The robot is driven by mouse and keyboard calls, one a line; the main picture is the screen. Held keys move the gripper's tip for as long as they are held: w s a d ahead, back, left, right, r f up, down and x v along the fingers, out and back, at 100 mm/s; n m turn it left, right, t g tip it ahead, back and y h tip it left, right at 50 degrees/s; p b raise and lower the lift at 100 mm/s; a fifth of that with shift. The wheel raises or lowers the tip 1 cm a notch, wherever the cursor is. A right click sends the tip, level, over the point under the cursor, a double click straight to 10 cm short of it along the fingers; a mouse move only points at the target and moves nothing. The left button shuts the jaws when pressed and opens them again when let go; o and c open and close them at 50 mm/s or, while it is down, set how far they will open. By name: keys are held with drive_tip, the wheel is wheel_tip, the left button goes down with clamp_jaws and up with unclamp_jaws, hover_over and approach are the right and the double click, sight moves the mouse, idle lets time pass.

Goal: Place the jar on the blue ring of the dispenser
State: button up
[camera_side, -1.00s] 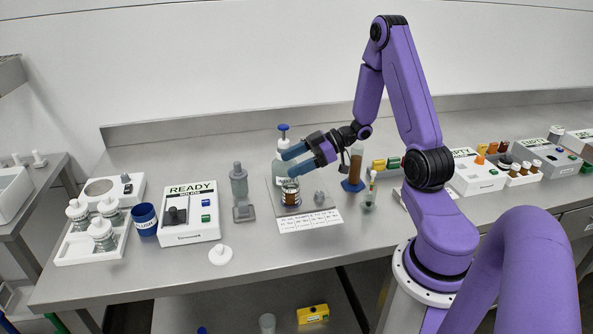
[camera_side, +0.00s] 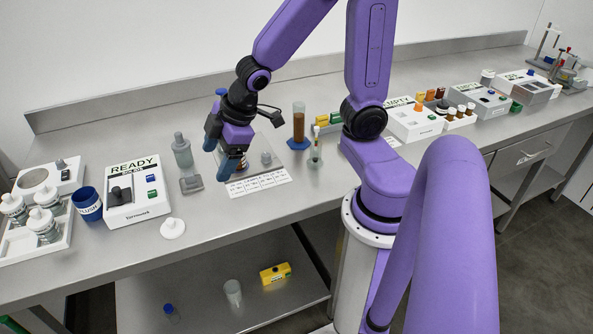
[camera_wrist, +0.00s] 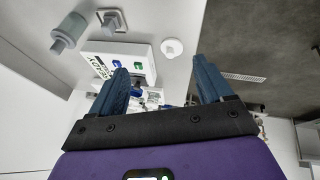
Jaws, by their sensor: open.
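A small brown-and-clear jar (camera_side: 241,177) stands on the grey tray by the white label card (camera_side: 258,183); my fingers hide much of it in the side view. The pump dispenser stands behind my gripper and only its blue top (camera_side: 221,92) shows clearly; I cannot make out its blue ring. My gripper (camera_side: 221,152) points down, in front of the dispenser and just above left of the jar. Its blue fingers also show spread apart in the wrist view (camera_wrist: 160,82), with no jar between them. I cannot tell whether a finger touches the jar.
A grey stoppered bottle (camera_side: 182,150) and a white READY box (camera_side: 137,193) stand to the left, then a blue cup (camera_side: 88,204) and a rack of white-lidded jars. A brown-filled cylinder (camera_side: 298,127) stands to the right. A white stopper (camera_side: 172,228) lies near the front edge.

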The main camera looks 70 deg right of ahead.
drive_tip(key=s+a+r+n+g+h, duration=0.1)
drive_tip(key=s+g, duration=0.3)
drive_tip(key=s, duration=1.4)
drive_tip(key=shift+a+r+n+g, duration=0.4)
drive_tip(key=shift+r+n, duration=0.1)
drive_tip(key=shift+r, duration=0.1)
